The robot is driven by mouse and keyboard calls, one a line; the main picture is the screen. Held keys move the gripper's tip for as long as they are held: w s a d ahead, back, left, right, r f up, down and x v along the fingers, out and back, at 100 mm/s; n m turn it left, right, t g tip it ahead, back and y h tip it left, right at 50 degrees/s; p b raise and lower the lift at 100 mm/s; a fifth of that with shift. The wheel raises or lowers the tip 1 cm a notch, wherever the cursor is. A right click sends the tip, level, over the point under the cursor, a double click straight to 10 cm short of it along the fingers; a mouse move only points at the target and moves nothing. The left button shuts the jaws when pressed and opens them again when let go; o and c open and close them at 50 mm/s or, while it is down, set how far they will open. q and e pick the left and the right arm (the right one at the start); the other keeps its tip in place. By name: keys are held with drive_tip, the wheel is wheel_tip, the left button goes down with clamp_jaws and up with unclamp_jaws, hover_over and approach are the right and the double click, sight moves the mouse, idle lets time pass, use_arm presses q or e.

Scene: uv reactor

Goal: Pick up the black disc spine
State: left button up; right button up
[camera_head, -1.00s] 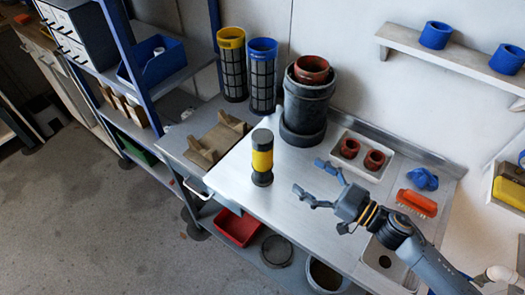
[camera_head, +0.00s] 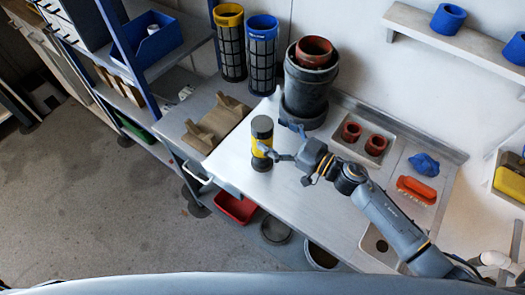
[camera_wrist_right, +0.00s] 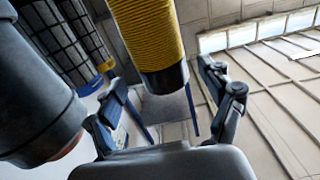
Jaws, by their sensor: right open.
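An upright cylinder with black ends and a ribbed yellow middle (camera_head: 259,152) stands on the metal worktop (camera_head: 300,205); it fits the black disc spine best. My right gripper (camera_head: 277,138) is open at the cylinder's right side, its fingers pointing towards it. In the right wrist view the cylinder (camera_wrist_right: 150,35) shows large between and beyond the two spread fingers (camera_wrist_right: 163,85). I cannot tell whether a finger touches it. My left gripper is out of view.
A dark grey bucket (camera_head: 306,85) with a red-brown pot inside stands close behind the gripper. Two mesh baskets with yellow (camera_head: 228,15) and blue (camera_head: 262,27) rims stand behind left. A brown holder (camera_head: 214,124) lies to the left. The front worktop is clear.

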sight(262, 128)
drive_tip(key=x, duration=0.3)
drive_tip(key=shift+w+a+r, duration=0.15)
drive_tip(key=shift+a, duration=0.2)
drive_tip(key=shift+w+a, duration=0.1)
drive_tip(key=shift+a, duration=0.05)
drive_tip(key=c, duration=1.7)
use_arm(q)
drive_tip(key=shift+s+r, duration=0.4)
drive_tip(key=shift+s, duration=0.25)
use_arm(e)
clamp_jaws()
